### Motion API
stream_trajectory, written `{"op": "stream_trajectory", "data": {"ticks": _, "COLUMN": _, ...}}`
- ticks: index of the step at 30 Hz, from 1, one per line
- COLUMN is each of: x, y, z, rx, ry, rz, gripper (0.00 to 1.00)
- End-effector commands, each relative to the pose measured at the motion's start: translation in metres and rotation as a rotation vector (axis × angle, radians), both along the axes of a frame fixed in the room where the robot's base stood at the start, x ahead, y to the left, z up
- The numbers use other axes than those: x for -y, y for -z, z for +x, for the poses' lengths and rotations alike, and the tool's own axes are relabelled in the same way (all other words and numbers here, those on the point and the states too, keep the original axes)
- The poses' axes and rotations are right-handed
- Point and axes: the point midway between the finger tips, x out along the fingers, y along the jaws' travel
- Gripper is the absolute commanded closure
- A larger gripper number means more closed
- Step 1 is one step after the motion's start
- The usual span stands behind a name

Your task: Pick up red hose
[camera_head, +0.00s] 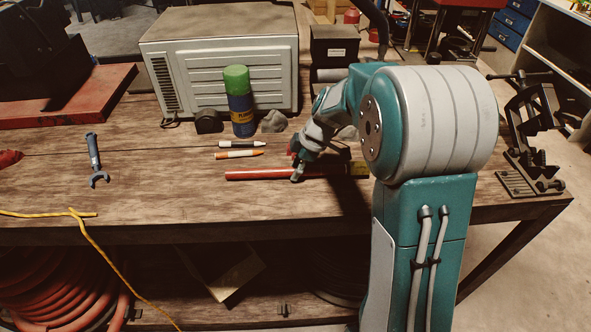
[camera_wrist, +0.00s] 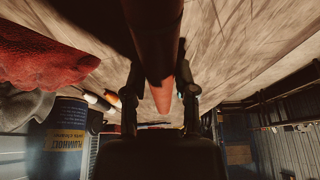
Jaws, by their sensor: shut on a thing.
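The red hose (camera_head: 258,175) is a straight, thin length near the front of the wooden workbench (camera_head: 150,195) in the head view. My gripper (camera_head: 297,174) reaches down to it and is shut on it. In the wrist view my gripper (camera_wrist: 161,100) has one finger on each side of the red hose (camera_wrist: 153,28), which runs between them. The hose's right part is partly hidden behind my arm in the head view. I cannot tell whether the hose touches the bench or is slightly raised.
A blue can with a green cap (camera_head: 239,102), two marker-like sticks (camera_head: 240,154) and a large grey box (camera_head: 222,55) stand or lie behind the hose. A blue wrench (camera_head: 95,160) and a yellow cord (camera_head: 82,216) lie left. A black metal clamp (camera_head: 530,130) is at right.

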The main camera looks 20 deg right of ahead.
Motion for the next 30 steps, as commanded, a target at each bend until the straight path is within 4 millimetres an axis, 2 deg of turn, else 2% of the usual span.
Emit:
{"op": "stream_trajectory", "data": {"ticks": 7, "x": 0.003, "y": -0.033, "z": 0.002, "rx": 0.008, "ry": 0.001, "rz": -0.002, "gripper": 1.00}}
{"op": "stream_trajectory", "data": {"ticks": 19, "x": 0.050, "y": -0.090, "z": 0.017, "rx": 0.007, "ry": 0.003, "rz": -0.002, "gripper": 1.00}}
{"op": "stream_trajectory", "data": {"ticks": 30, "x": 0.108, "y": -0.116, "z": 0.036, "rx": 0.005, "ry": 0.002, "rz": -0.001, "gripper": 1.00}}
